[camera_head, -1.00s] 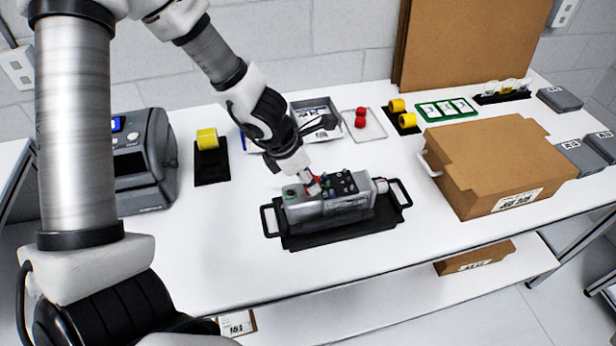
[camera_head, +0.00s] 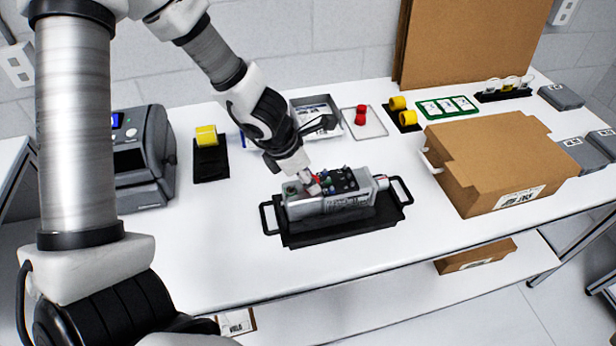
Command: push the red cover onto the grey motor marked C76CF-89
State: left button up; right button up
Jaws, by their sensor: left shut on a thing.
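The grey motor (camera_head: 345,203) lies in a black tray with handles (camera_head: 340,232) at the middle of the white table. A label shows on its side, too small to read. My left gripper (camera_head: 311,186) reaches down from the upper left to the motor's top, near its left half. It is shut on a small red cover (camera_head: 314,188), mostly hidden by the fingers. The cover is at the motor's top among small green, blue and dark connectors; I cannot tell if it is seated. My right gripper is not in view.
More red caps (camera_head: 360,115) lie in a clear tray (camera_head: 374,128) behind. A cardboard box (camera_head: 490,160) stands on the right, a label printer (camera_head: 142,155) on the left. The front table strip is clear.

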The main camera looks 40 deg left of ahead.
pick_arm(q)
jog(key=o, duration=0.7)
jog(key=shift+o, duration=0.2)
jog(key=shift+s+a+r, duration=0.1)
jog(key=shift+a+r, duration=0.1)
jog(key=shift+r, duration=0.45)
jog(key=v, duration=0.6)
jog(key=shift+s, duration=0.25)
jog(key=shift+w, duration=0.1)
jog(key=shift+d, duration=0.1)
